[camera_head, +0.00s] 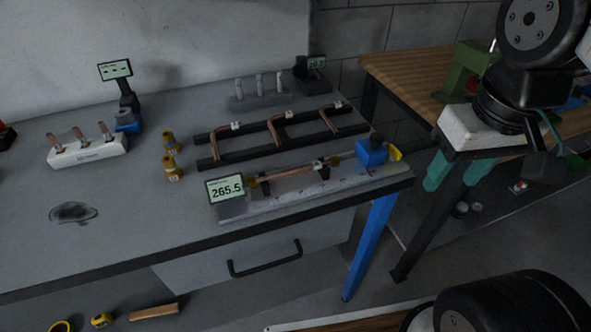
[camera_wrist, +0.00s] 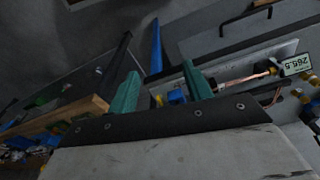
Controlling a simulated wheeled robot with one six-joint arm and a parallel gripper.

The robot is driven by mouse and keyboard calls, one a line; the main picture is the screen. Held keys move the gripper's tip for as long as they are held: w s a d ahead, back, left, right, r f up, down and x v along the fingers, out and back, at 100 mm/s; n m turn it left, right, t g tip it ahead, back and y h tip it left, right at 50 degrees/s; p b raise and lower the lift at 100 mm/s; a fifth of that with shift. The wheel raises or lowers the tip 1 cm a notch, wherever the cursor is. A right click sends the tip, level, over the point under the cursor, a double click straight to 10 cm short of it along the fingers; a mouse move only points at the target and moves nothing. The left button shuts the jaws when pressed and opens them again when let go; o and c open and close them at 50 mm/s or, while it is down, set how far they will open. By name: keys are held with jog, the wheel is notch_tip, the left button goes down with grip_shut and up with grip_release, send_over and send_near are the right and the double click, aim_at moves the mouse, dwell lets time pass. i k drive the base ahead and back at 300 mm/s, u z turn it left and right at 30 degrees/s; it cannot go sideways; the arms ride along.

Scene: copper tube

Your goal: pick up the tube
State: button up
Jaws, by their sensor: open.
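A straight copper tube (camera_head: 292,171) lies in the measuring fixture (camera_head: 300,197) near the front right of the bench, across dark supports. It also shows in the wrist view (camera_wrist: 246,79), beyond and to the right of the fingers. Several bent copper tubes (camera_head: 276,133) lie across a black rack behind the fixture. The frames do not settle which tube the task means. My gripper (camera_head: 455,178), with two teal fingers, hangs right of the bench, apart from every tube. It is open and empty; its spread fingers also show in the wrist view (camera_wrist: 160,70).
The fixture's display (camera_head: 226,189) reads 265.5, and a blue block (camera_head: 371,152) stands at its right end. A white holder (camera_head: 88,150) with short copper pieces and brass fittings (camera_head: 170,167) stand left. A wooden-topped table (camera_head: 405,75) is behind my gripper. The bench's front left is mostly clear.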

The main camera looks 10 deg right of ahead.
aim_at(334, 161)
jog(key=z, duration=1.65)
jog(key=k, duration=1.1)
jog(key=u, duration=0.9)
